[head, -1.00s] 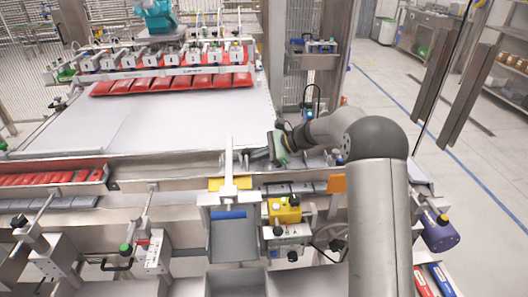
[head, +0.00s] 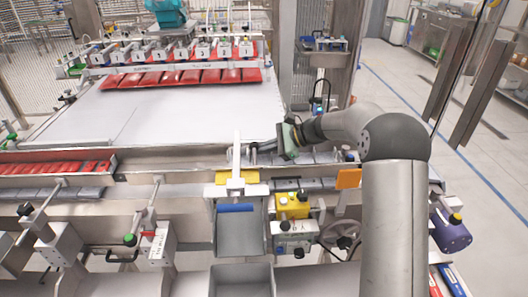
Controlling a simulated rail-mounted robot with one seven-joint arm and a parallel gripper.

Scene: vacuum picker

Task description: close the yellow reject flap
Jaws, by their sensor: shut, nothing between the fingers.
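The yellow flap (head: 237,177) is a small yellow plate at the top of a grey chute (head: 240,237), behind a white upright bar (head: 237,158). The bar and its bracket cover part of the flap, and I cannot tell its exact angle. My gripper (head: 256,148) is shut and empty. It points left, beyond and slightly right of the flap, close to the upright bar. I cannot tell whether the fingers touch the bar; they appear apart from the flap.
A yellow box (head: 292,205) with knobs and an orange plate (head: 348,179) lie right of the chute. A blue bar (head: 235,208) crosses the chute top. Red packs (head: 185,78) lie under the picker heads at the back. The pale table (head: 190,115) is largely clear.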

